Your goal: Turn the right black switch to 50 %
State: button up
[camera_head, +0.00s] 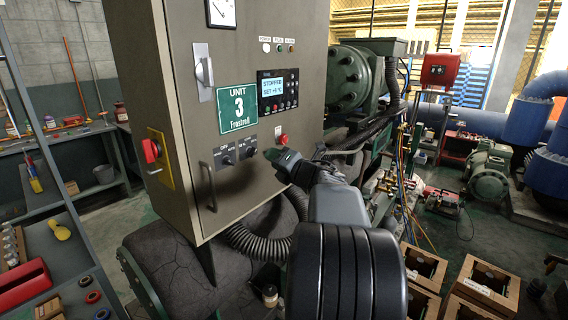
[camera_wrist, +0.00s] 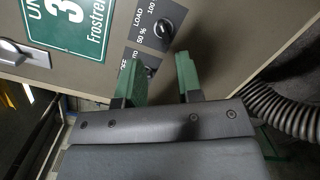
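The grey control cabinet's front has two black switches. The right black switch (camera_head: 246,153) is a round knob; in the wrist view it (camera_wrist: 163,29) is on a dark plate marked LOAD, 50 % and 100. Its exact pointer direction is too small to tell. The left black switch (camera_head: 227,158) has its own plate, marked OFF. In the wrist view a plate with another dark knob (camera_wrist: 150,71) shows partly behind my fingers. My gripper (camera_head: 276,158) is right of the right switch in the head view. In the wrist view its green fingers (camera_wrist: 160,80) are apart and empty, below the LOAD knob.
A red button (camera_head: 281,139) is close above my gripper. A door handle (camera_head: 208,187) stands out left of the switches. A display panel (camera_head: 278,91) and green UNIT 3 sign (camera_head: 237,109) are above. A corrugated hose (camera_head: 262,240) runs below the cabinet.

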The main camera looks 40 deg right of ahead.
aim_at(254, 153)
jog(key=w+n+y+p, duration=0.1)
jog(key=w, duration=0.1)
jog(key=w+n+p, duration=0.1)
jog(key=w+p, duration=0.1)
jog(key=w+n+y+p, duration=0.1)
jog(key=w, duration=0.2)
jog(key=shift+w+a+f+n+y+p, duration=0.1)
jog(key=shift+a+f+n+y+p, duration=0.1)
jog(key=shift+a+n+y+p, duration=0.15)
jog(key=shift+w+d+f, duration=0.1)
jog(key=shift+f, duration=0.05)
jog(key=shift+c, duration=0.5)
grip_shut()
jog(key=shift+f+n+b, duration=0.1)
jog(key=shift+n+b, duration=0.35)
jog(key=shift+b, duration=0.55)
jog(key=shift+n+b, duration=1.6)
jog(key=shift+b, duration=1.3)
jog(key=shift+n+b, duration=0.3)
